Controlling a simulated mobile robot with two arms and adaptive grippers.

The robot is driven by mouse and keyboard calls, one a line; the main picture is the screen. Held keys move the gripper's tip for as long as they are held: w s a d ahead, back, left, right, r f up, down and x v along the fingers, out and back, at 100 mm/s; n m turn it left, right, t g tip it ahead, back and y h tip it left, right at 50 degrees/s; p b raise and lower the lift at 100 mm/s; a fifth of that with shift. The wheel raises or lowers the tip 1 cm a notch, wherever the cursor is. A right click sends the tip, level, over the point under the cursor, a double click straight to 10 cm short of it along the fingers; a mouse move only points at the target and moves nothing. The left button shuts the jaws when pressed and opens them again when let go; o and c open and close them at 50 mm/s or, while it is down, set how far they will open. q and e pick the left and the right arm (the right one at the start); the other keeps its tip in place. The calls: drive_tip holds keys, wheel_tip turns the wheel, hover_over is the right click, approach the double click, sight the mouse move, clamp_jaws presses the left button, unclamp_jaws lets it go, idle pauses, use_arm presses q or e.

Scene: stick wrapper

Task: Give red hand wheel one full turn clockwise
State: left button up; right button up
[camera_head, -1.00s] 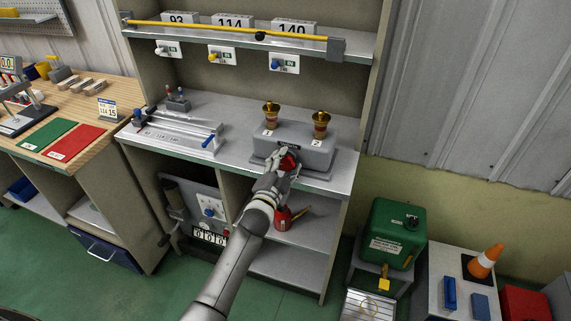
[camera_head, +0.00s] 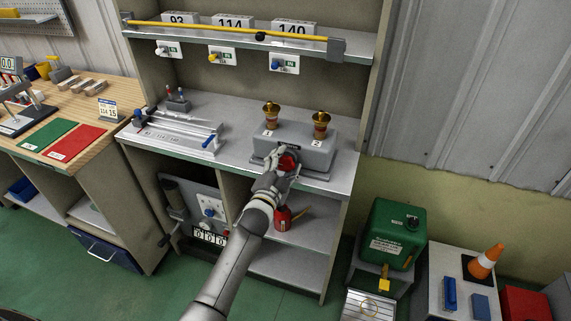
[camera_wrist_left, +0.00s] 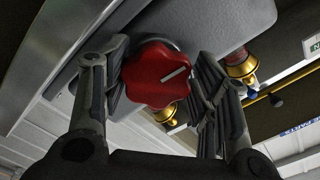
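The red hand wheel (camera_head: 289,161) is on the front of the grey box (camera_head: 318,155) on the bench shelf. In the left wrist view the lobed red hand wheel (camera_wrist_left: 157,77) fills the space between the fingers, and its pale mark points up and right. My left gripper (camera_head: 279,162) is at the wheel. In the wrist view my left gripper (camera_wrist_left: 160,85) has one finger along each side of the wheel, close against its rim; exact contact on the right side is hard to see. My right gripper is not in view.
Two brass-topped fittings (camera_head: 271,115) (camera_head: 321,122) stand on the grey box. A metal fixture (camera_head: 182,132) with a blue handle lies left on the bench. A red can (camera_head: 283,219) stands on the shelf below, close to my arm. A green box (camera_head: 393,233) stands at the right.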

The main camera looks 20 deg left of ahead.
use_arm(q)
drive_tip(key=shift+o, duration=1.1)
drive_tip(key=shift+a, duration=0.25)
drive_tip(key=shift+o, duration=0.3)
drive_tip(key=shift+w+f, duration=0.15)
drive_tip(key=shift+f, duration=0.1)
drive_tip(key=shift+d, duration=0.1)
drive_tip(key=shift+d, duration=0.1)
